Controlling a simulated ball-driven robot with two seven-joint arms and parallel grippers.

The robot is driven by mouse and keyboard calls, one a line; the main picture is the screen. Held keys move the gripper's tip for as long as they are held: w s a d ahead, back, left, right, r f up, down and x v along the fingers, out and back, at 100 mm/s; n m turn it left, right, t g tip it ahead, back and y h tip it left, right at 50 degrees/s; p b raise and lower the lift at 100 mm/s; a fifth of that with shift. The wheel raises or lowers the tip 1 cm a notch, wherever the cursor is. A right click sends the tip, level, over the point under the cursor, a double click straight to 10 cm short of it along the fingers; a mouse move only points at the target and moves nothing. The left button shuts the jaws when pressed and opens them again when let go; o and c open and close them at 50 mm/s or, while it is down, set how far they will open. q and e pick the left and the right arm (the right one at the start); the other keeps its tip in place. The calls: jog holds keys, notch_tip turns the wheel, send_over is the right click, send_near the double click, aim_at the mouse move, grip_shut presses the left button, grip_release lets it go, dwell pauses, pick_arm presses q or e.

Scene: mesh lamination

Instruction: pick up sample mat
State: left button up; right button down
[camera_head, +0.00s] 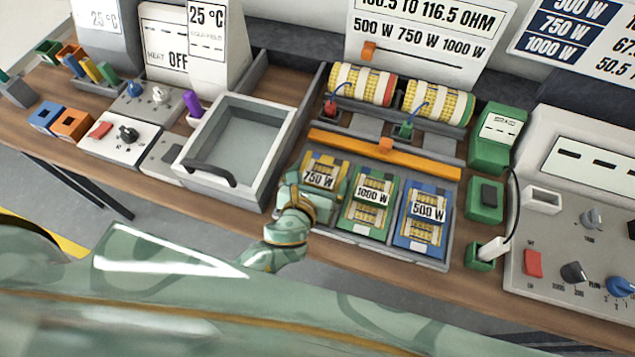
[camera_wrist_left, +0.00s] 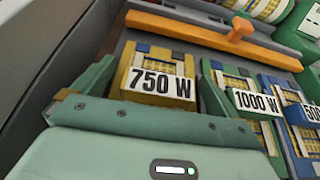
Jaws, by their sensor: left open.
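Three sample mats lie side by side in a grey tray (camera_head: 428,262). The yellow mat labelled 750 W (camera_head: 325,160) is at the left, the green 1000 W mat (camera_head: 371,212) in the middle and the blue 500 W mat (camera_head: 424,230) at the right. My left gripper (camera_head: 316,190) is at the near part of the 750 W mat and hides some of it. In the left wrist view the gripper (camera_wrist_left: 155,90) is open, with one finger on each side of the 750 W mat (camera_wrist_left: 158,80). Whether the fingers touch it is unclear. My right gripper is not in view.
An orange bar (camera_head: 385,154) crosses behind the mats, with two yellow mesh rolls (camera_head: 436,102) beyond. A white-walled bin with a dark handle (camera_head: 208,175) stands left of the tray. Green units (camera_head: 486,200) and a control panel (camera_head: 575,235) stand to the right.

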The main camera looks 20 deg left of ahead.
pick_arm(q)
jog(key=c, duration=1.1)
jog(key=shift+r, duration=0.1)
jog(key=shift+c, duration=0.2)
